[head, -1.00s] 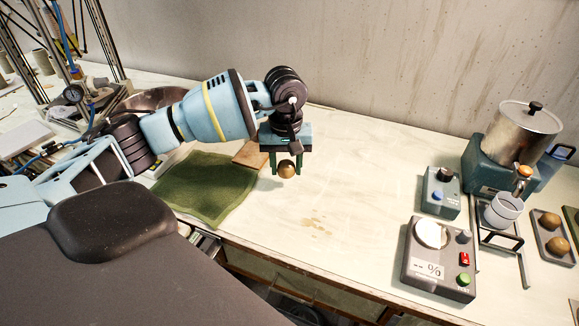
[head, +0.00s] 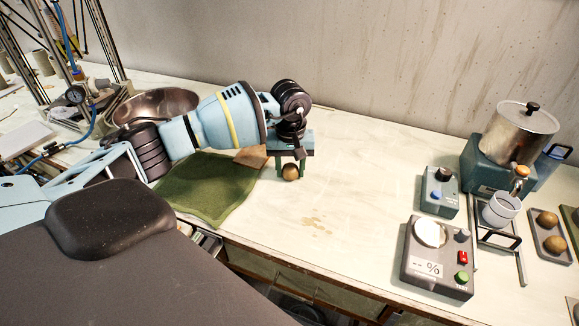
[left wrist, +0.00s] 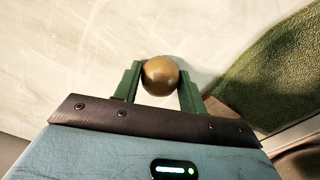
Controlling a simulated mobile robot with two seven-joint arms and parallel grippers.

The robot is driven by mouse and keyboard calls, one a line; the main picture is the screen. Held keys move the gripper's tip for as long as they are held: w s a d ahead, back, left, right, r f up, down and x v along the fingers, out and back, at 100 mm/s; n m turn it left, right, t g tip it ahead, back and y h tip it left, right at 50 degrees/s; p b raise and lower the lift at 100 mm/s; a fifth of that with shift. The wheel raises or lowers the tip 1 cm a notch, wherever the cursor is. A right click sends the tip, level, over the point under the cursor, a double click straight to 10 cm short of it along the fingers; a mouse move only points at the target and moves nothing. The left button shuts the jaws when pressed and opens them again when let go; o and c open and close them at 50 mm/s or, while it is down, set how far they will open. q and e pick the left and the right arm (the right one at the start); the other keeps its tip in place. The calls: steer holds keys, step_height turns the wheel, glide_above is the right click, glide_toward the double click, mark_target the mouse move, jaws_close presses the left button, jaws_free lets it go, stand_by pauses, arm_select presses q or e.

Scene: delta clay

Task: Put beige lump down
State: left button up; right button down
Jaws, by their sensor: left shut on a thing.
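My left gripper (head: 290,168) is over the pale bench, just right of the green cloth. It is shut on a round, brownish-beige lump (head: 290,173), which sits between the two green fingers. The lump also shows between the fingertips in the left wrist view (left wrist: 160,75). The gripper points down and the lump is at or close above the bench top; I cannot tell whether it touches. My right gripper is not in view.
The green cloth (head: 205,190) and a brown board (head: 252,156) lie left of the gripper. A metal bowl (head: 155,103) is behind my arm. A scale-like device (head: 438,262), a pot (head: 520,130) and a tray with two lumps (head: 538,240) stand right. The bench middle is clear.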

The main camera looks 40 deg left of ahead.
mark_target(290, 165)
arm_select(q)
steer(key=shift+f, duration=0.1)
steer(key=shift+f, duration=0.15)
steer(key=o, duration=1)
steer(key=shift+o, duration=0.5)
step_height(290, 165, up, 13)
steer(key=shift+f, duration=0.2)
